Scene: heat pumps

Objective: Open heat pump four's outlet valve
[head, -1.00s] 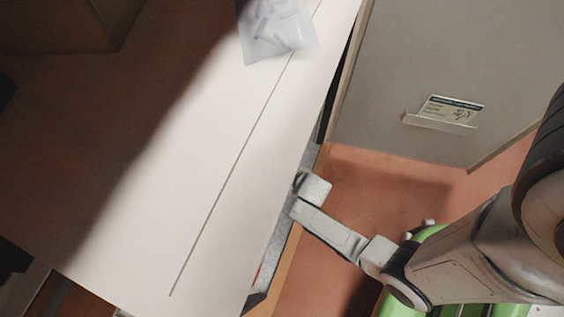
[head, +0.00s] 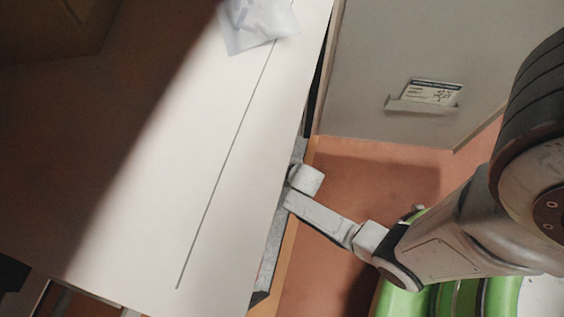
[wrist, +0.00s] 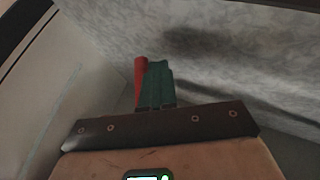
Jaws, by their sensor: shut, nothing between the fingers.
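In the wrist view my gripper (wrist: 154,64) has two teal fingers pressed together, rising from a dark plate with screws. A red bar (wrist: 140,82) stands close against their left side; I cannot tell whether it touches them or what it belongs to. A grey mottled surface lies beyond the fingertips. In the head view my arm reaches left to the edge of a white top (head: 200,160), and my fingers cannot be made out there. I cannot make out heat pump four or its outlet valve for certain in either view.
A clear bag of small pieces (head: 258,22) lies on the white top, which has a long dark line. A grey panel with a label holder (head: 425,97) stands at upper right. Reddish floor (head: 370,185) is open between panel and arm. A pale panel (wrist: 60,80) is at left in the wrist view.

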